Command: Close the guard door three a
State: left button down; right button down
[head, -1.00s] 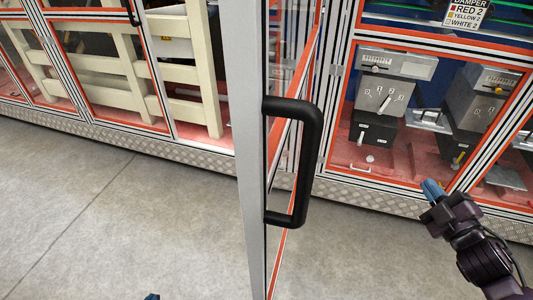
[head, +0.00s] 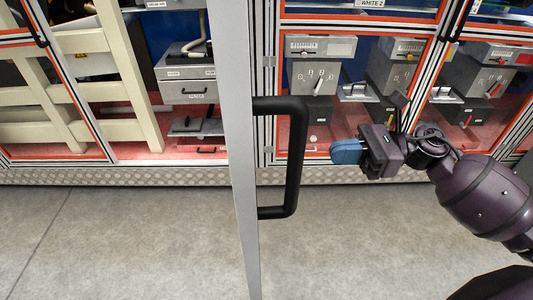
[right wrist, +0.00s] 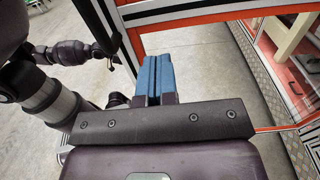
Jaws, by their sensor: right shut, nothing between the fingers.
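An open guard door (head: 240,130) stands nearly edge-on in the middle of the head view, its pale frame running from top to bottom. Its black bar handle (head: 297,160) sticks out to the right. I cannot read a label on this door. My right gripper (head: 333,151) is to the right of the handle, apart from it in the picture, with its blue fingers pointing left. In the right wrist view the blue fingers (right wrist: 153,78) are together and empty, in front of an orange-edged frame. My left gripper is not in view in the head view.
Behind stands a guarded enclosure with striped, orange-edged frames (head: 270,70). Grey control boxes (head: 315,75) sit inside to the right, and a cream frame (head: 130,70) to the left. A tread-plate plinth (head: 120,176) runs along its foot. The concrete floor (head: 130,240) in front is clear.

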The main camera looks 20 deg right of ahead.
jog(key=p+x, duration=0.2)
jog(key=x, duration=1.1)
jog(key=shift+a+p, duration=0.2)
jog(key=shift+p, duration=0.2)
jog(key=shift+w, duration=0.1)
